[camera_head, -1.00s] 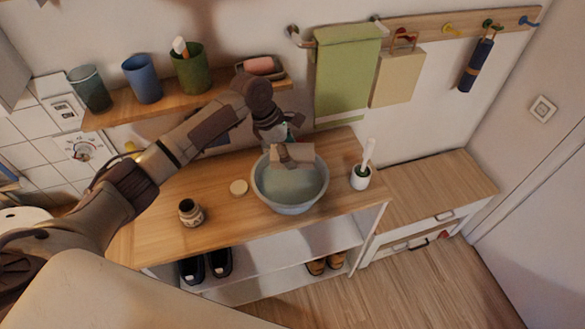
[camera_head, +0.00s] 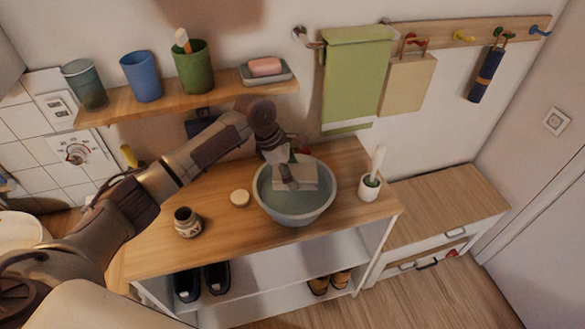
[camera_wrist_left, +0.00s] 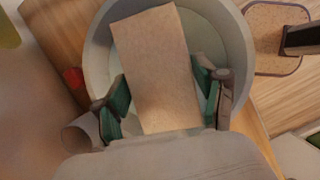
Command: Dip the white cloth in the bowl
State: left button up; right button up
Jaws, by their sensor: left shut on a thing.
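The grey-blue bowl (camera_head: 295,212) stands on the wooden top of the low shelf unit and holds what looks like water. The pale, off-white cloth (camera_head: 308,178) is a flat folded block inside the bowl's rim. My left gripper (camera_head: 290,178) reaches down into the bowl opening from behind and is shut on the cloth. In the left wrist view the cloth (camera_wrist_left: 152,65) lies between the green finger pads, with the bowl (camera_wrist_left: 238,45) around and beneath it. I cannot tell whether the cloth touches the water. My right gripper is not in view.
A small brown jar (camera_head: 186,222) and a round lid (camera_head: 240,198) stand left of the bowl. A white brush holder (camera_head: 369,187) stands to its right. A wall shelf (camera_head: 190,100) with cups and a soap dish is above. A green towel (camera_head: 352,80) hangs behind.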

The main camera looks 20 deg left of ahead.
pick_arm(q)
notch_tip(320, 180, down, 5)
jog(key=shift+d+f+b, duration=0.1)
jog(key=shift+f+b, duration=0.1)
jog(key=shift+b, duration=0.1)
notch_tip(320, 180, down, 2)
jog(key=shift+f, duration=0.1)
jog(key=shift+f+b, duration=0.3)
jog(key=shift+f, duration=0.25)
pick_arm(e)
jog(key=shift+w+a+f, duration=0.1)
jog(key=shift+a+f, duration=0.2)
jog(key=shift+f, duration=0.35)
pick_arm(q)
jog(key=shift+r, duration=0.1)
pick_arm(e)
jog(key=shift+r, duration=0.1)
pick_arm(q)
notch_tip(320, 180, up, 4)
jog(key=p, duration=0.4)
jog(key=shift+f+p, duration=0.25)
jog(key=shift+p, duration=0.15)
notch_tip(320, 180, up, 7)
jog(key=p, duration=0.9)
jog(key=shift+r, duration=0.1)
jog(key=shift+r+p, duration=0.9)
jog(key=shift+r, duration=0.2)
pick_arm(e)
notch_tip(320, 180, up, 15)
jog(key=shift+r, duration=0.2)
